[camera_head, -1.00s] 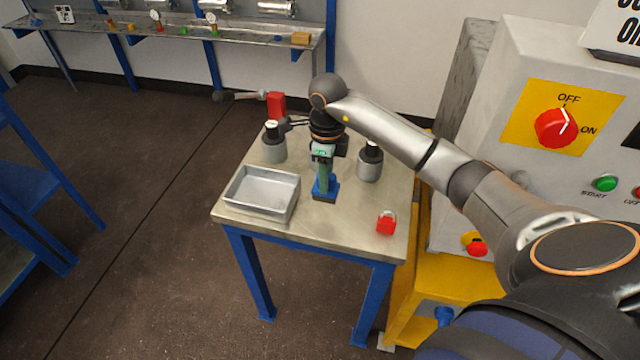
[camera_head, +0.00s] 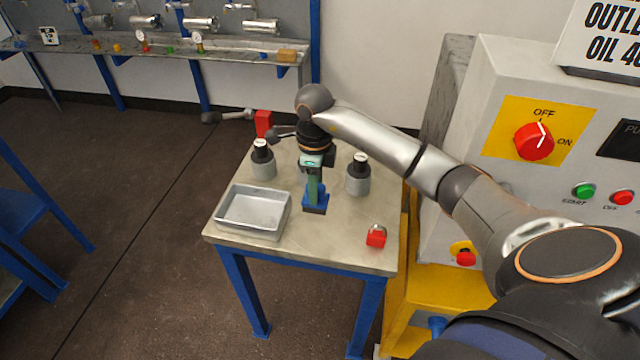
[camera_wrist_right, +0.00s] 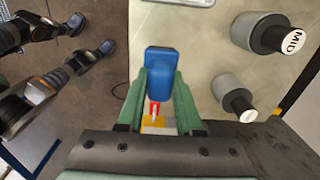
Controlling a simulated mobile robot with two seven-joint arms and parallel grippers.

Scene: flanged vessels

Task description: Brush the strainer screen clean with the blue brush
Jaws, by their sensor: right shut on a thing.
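My right gripper (camera_head: 314,186) has green fingers and is shut on the blue brush (camera_head: 315,203), low over the middle of the small table. In the right wrist view the fingers (camera_wrist_right: 158,92) hold the blue block-shaped brush (camera_wrist_right: 162,72) between them. Whether the brush touches the tabletop, I cannot tell. I cannot make out the strainer screen in either view. A shallow metal tray (camera_head: 228,231) sits on the table, left of the brush. My left gripper is not in view.
Two grey dark-capped containers stand behind the brush, one left (camera_head: 263,168) and one right (camera_head: 358,182). A red padlock (camera_head: 376,238) lies at front right. A control cabinet (camera_head: 480,130) stands right of the table. A long bench (camera_head: 230,56) is at the back.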

